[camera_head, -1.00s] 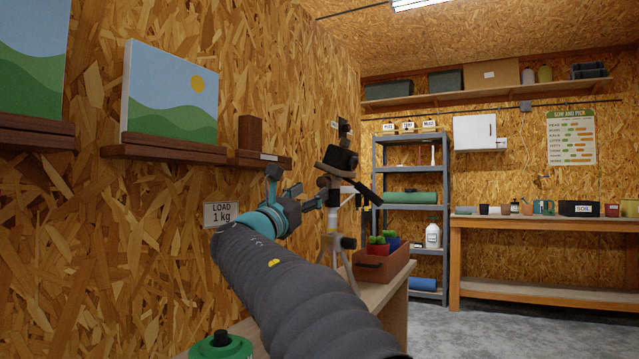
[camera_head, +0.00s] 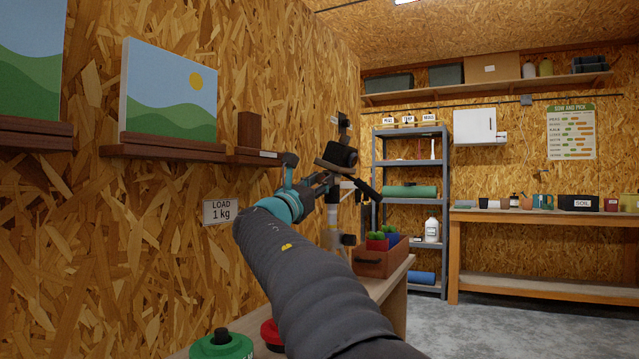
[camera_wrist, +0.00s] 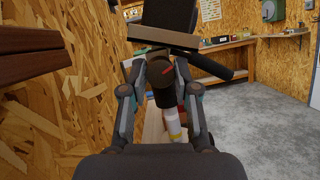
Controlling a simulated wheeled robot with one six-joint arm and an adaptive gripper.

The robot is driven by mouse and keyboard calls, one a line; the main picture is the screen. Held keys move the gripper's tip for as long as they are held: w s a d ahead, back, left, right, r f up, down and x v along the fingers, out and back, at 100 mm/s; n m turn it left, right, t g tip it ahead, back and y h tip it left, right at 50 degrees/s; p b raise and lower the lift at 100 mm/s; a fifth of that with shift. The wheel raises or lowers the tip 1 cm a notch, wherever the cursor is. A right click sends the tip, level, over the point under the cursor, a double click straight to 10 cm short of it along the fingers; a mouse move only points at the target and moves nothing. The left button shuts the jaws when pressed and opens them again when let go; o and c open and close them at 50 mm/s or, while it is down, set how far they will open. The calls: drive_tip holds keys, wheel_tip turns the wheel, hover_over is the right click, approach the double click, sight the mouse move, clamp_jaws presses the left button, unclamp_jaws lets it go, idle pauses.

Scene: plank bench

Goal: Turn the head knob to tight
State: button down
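A tripod stands on the bench, with a dark camera (camera_head: 341,155) on its head; the dark block of it also shows at the top of the wrist view (camera_wrist: 168,15). The round dark head knob (camera_wrist: 161,84) with a red mark on its face is in the middle of the wrist view. A black pan handle (camera_wrist: 206,66) slants down to the right of it. My gripper (camera_wrist: 161,72) is open, with one finger on each side of the knob. I cannot tell whether the fingertips touch it. In the head view my gripper (camera_head: 322,183) is at the tripod head and hides the knob.
A planter box (camera_head: 381,262) with small cacti stands on the bench by the tripod. The wall with a picture ledge (camera_head: 165,147) is close on the left. Floor on the right is clear.

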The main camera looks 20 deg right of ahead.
drive_tip(key=m+g, duration=0.1)
drive_tip(key=m, duration=0.1)
drive_tip(key=m+g, duration=0.1)
drive_tip(key=m, duration=0.2)
drive_tip(key=shift+w+a+r+g+h+p, duration=0.1)
drive_tip(key=shift+w+r+g+h+p, duration=0.05)
drive_tip(key=shift+g+h+p, duration=0.2)
drive_tip(key=shift+m+g, duration=0.35)
drive_tip(key=shift+m, duration=0.55)
drive_tip(key=c, duration=0.9)
unclamp_jaws()
drive_tip(key=shift+o, duration=0.2)
drive_tip(key=v, duration=1.2)
